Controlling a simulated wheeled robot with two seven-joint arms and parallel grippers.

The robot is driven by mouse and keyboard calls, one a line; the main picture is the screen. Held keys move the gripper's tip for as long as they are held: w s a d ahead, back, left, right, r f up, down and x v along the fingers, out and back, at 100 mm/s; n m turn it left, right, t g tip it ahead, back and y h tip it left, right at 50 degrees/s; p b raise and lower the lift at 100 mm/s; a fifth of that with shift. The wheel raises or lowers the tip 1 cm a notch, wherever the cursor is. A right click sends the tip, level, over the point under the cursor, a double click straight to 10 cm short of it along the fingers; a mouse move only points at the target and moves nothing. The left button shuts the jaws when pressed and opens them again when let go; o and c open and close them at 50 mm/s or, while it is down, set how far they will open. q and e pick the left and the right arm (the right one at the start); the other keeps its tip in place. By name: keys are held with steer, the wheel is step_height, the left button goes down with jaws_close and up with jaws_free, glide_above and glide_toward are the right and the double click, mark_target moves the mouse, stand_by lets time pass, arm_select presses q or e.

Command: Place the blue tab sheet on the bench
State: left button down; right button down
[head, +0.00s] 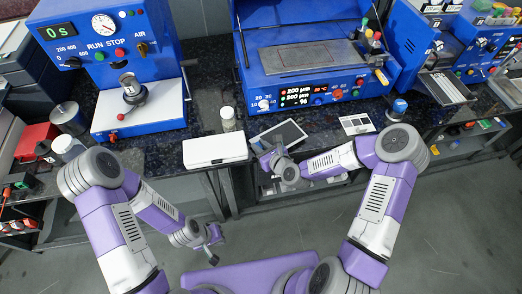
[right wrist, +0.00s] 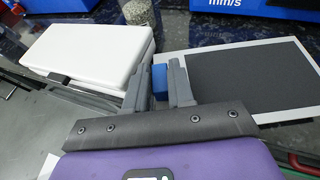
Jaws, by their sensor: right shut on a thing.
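The blue tab sheet (head: 284,134) is a dark grey rectangle with a white border, over the front part of the bench (head: 205,115) in the head view. In the right wrist view the sheet (right wrist: 245,75) reaches to the right, with its blue tab (right wrist: 160,82) between my fingers. My right gripper (right wrist: 167,78) is shut on this tab; it also shows in the head view (head: 268,157). I cannot tell whether the sheet touches the bench top. My left gripper (head: 213,240) hangs low in front of the bench, away from the sheet; its finger gap is unclear.
A white box (head: 214,150) lies just left of the sheet, close to my right gripper. A jar (head: 228,118) stands behind the box. A blue coating machine (head: 310,60) stands behind the sheet. A white card (head: 356,124) with dark patches lies to the right.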

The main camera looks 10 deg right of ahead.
step_height(320, 180, down, 2)
steer(key=shift+f, duration=0.15)
steer(key=c, duration=1.4)
jaws_free()
steer(key=shift+f+b, duration=0.1)
steer(key=shift+b, duration=0.2)
steer(key=o, duration=0.4)
